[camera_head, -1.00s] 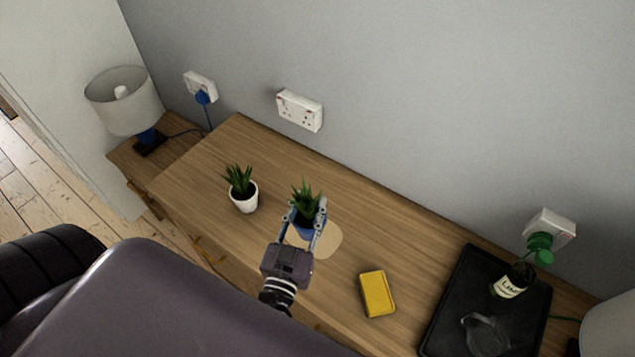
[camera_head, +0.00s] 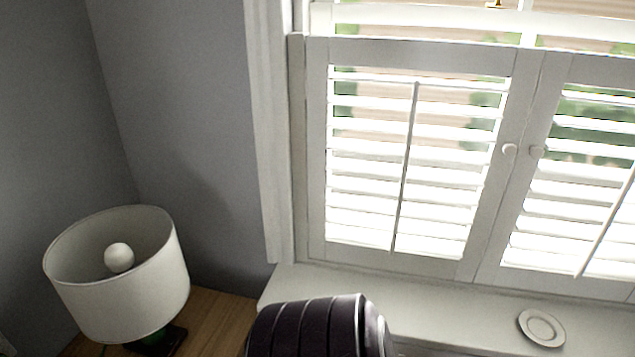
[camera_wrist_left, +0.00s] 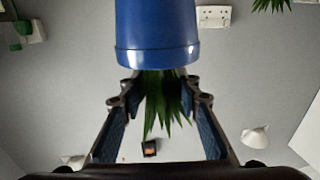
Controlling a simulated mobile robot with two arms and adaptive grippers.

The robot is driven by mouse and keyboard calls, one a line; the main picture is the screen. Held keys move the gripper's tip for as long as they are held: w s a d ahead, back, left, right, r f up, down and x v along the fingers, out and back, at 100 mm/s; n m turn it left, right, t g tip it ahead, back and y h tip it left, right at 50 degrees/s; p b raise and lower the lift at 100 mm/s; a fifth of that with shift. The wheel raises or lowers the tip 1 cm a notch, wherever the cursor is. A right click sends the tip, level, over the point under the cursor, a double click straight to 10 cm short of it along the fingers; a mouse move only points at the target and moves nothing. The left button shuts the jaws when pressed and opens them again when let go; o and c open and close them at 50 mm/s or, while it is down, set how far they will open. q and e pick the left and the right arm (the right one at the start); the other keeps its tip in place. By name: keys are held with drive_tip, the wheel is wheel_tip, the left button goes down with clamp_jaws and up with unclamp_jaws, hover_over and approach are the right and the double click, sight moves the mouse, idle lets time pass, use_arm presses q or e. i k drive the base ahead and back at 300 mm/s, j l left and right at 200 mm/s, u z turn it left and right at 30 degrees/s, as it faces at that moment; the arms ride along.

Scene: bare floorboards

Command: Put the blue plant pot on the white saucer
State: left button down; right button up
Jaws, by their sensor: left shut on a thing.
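The white saucer (camera_head: 542,328) lies bare on the white windowsill, at the bottom right of the head view. The blue plant pot (camera_wrist_left: 157,30) fills the top middle of the left wrist view, with its green leaves pointing down in that picture. Neither the pot nor my left gripper shows in the head view. My right gripper is not in view.
A lamp with a white shade (camera_head: 117,275) stands on a wooden surface (camera_head: 214,318) at the lower left. White shutters (camera_head: 415,160) rise behind the sill (camera_head: 440,317). The left wrist view also shows a wall socket (camera_wrist_left: 213,17) and other green leaves (camera_wrist_left: 272,5).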

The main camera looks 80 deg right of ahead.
sight(541, 329)
drive_tip(key=k+z, duration=0.15)
drive_tip(key=z, duration=0.3)
drive_tip(key=k+l+z, duration=0.1)
drive_tip(key=z, duration=3.5)
drive_tip(key=i+j+z, duration=0.1)
drive_tip(key=j+z, duration=0.25)
drive_tip(key=z, duration=0.15)
drive_tip(key=j+z, duration=0.3)
drive_tip(key=z, duration=0.15)
